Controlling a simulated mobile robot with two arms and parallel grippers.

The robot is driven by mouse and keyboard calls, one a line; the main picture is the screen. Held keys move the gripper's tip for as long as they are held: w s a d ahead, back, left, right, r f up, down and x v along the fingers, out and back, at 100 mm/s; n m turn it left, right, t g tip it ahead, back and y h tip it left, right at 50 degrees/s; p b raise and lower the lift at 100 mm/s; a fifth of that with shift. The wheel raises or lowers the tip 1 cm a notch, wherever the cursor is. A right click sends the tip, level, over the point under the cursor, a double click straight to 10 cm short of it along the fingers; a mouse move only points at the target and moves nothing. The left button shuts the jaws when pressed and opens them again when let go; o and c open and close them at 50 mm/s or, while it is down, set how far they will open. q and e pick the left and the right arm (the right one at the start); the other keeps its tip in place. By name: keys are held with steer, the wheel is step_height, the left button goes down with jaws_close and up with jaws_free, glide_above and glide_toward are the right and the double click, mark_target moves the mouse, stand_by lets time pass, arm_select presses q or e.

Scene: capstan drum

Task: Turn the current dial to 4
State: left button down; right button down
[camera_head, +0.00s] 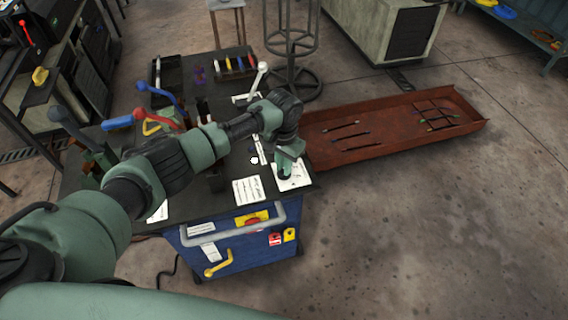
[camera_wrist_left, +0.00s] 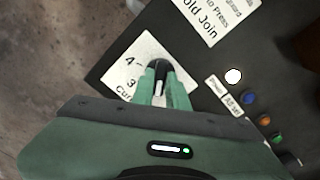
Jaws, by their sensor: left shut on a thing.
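The current dial's white plate (camera_head: 301,180) lies at the right front corner of the dark bench top. In the left wrist view the plate (camera_wrist_left: 125,72) shows the figures 4 and 3 and part of a word starting "Cur". The dial's black knob (camera_wrist_left: 159,67) has a white pointer line. My left gripper (camera_head: 286,173) reaches down over the plate. Its green fingers (camera_wrist_left: 161,85) stand on both sides of the knob and are shut on it. The fingers and the gripper body hide part of the scale, so I cannot tell the exact setting. My right gripper is not in view.
A white button (camera_wrist_left: 233,76) and blue, orange and green buttons sit beside the plate. A printed sheet (camera_head: 249,190) lies to its left. A white-handled lever (camera_head: 258,78) and a blue-handled lever (camera_head: 158,91) stand farther back. A rusty tray (camera_head: 400,127) is right of the bench.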

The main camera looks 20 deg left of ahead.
arm_select(q)
steer(key=m, duration=0.4)
steer(key=shift+m, duration=0.4)
steer(key=m, duration=0.5)
steer(key=shift+w+r, duration=0.1)
steer(key=m, duration=0.5)
steer(key=shift+m, duration=0.4)
steer(key=m, duration=0.5)
steer(key=shift+b, duration=0.3)
steer(key=c, duration=1.4)
jaws_free()
step_height(320, 180, up, 8)
steer(key=shift+f+b, duration=0.1)
steer(key=shift+b, duration=0.55)
